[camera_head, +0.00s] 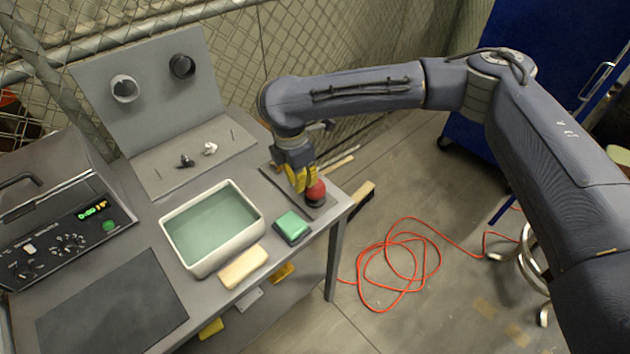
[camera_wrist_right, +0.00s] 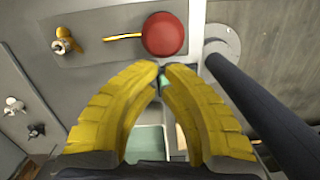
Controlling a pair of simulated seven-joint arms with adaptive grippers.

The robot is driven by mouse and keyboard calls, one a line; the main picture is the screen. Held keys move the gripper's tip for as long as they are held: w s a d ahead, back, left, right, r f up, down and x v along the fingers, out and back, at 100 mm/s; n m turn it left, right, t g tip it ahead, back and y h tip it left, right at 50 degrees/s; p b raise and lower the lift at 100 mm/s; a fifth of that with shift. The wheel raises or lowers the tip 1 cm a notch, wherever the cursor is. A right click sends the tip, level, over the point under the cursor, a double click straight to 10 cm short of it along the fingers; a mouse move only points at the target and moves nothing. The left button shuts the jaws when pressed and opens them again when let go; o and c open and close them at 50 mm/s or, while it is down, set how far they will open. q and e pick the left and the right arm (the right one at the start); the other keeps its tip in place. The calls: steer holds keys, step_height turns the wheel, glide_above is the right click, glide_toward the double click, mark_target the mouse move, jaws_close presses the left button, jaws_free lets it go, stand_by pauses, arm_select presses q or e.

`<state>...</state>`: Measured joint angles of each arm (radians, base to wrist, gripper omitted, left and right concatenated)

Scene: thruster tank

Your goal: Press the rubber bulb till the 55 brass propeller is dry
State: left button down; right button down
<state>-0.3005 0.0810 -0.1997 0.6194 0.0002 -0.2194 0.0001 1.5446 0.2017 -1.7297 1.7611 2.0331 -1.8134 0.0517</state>
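The red rubber bulb (camera_head: 315,191) sits on a grey plate near the table's right edge. In the right wrist view the bulb (camera_wrist_right: 165,35) is just beyond the fingertips, with a thin brass nozzle pointing left from it. A brass propeller (camera_wrist_right: 64,42) stands on the same plate, in line with the nozzle and apart from it. It is hidden in the head view. My right gripper (camera_head: 300,182) hangs close to the bulb; its yellow fingertips (camera_wrist_right: 161,66) are nearly together with nothing seen between them. I cannot tell whether they touch the bulb. My left gripper is not in view.
A white tank (camera_head: 253,232) of greenish water stands left of the plate. A green block (camera_head: 292,227) and a pale bar (camera_head: 243,267) lie near the front edge. A dark propeller (camera_head: 187,161) and a white propeller (camera_head: 210,148) stand on a grey board. A control box (camera_head: 65,240) is at left.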

step_height(320, 180, up, 10)
steer(key=shift+s+a+f, duration=0.15)
steer(key=shift+s+a, duration=0.15)
steer(key=shift+a, duration=0.15)
stand_by(0.7)
